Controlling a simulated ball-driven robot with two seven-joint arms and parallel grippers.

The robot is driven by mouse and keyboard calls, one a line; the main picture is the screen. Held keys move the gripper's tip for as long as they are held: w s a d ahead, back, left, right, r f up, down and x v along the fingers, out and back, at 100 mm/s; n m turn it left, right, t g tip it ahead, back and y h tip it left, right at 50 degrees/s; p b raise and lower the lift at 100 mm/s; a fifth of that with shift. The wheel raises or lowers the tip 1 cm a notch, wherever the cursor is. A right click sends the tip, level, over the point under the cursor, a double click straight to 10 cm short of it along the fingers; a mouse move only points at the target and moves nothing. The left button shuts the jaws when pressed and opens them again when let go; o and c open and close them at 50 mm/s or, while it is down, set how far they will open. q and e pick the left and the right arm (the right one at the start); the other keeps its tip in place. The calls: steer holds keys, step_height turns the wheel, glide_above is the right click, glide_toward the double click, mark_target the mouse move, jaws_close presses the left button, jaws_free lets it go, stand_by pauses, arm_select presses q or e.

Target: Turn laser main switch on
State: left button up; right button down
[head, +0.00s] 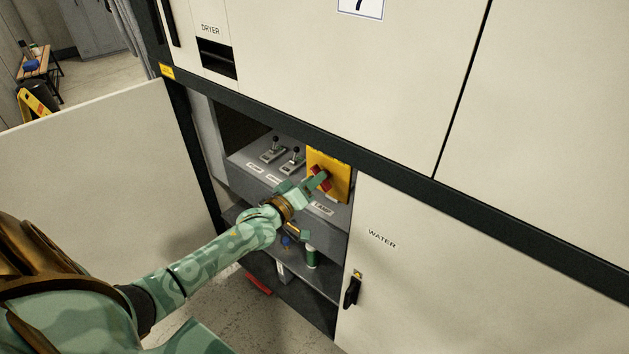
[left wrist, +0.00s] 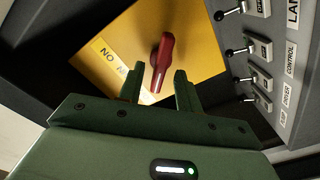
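The laser main switch is a red rotary handle (head: 321,178) on a yellow plate (head: 341,166) inside the open cabinet compartment. In the left wrist view the red handle (left wrist: 163,62) stands slightly tilted on the yellow plate (left wrist: 205,50), with partly covered lettering beginning "NO" beside it. My left gripper (head: 313,183) is at the switch. In the left wrist view its two fingers (left wrist: 158,85) are apart, one on each side of the handle's near end, with small gaps showing. My right gripper is out of view.
Lever switches (head: 283,155) with labels stand left of the yellow plate. A shelf below holds a green bottle (head: 312,257). The open door (head: 100,175) is at left; the WATER door (head: 420,270) is closed at right.

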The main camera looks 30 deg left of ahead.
arm_select(q)
steer(key=shift+w, duration=0.5)
jaws_close()
steer(key=shift+s+d+m+p, duration=0.15)
steer(key=shift+m+p, duration=0.25)
steer(key=shift+m, duration=2.6)
steer(key=shift+w+d+m+p, duration=0.1)
steer(key=shift+d+m+p, duration=0.2)
steer(key=shift+m, duration=2.7)
steer(key=shift+s+d+m+p, duration=0.15)
steer(key=shift+m+p, duration=0.3)
steer(key=shift+m, duration=2.55)
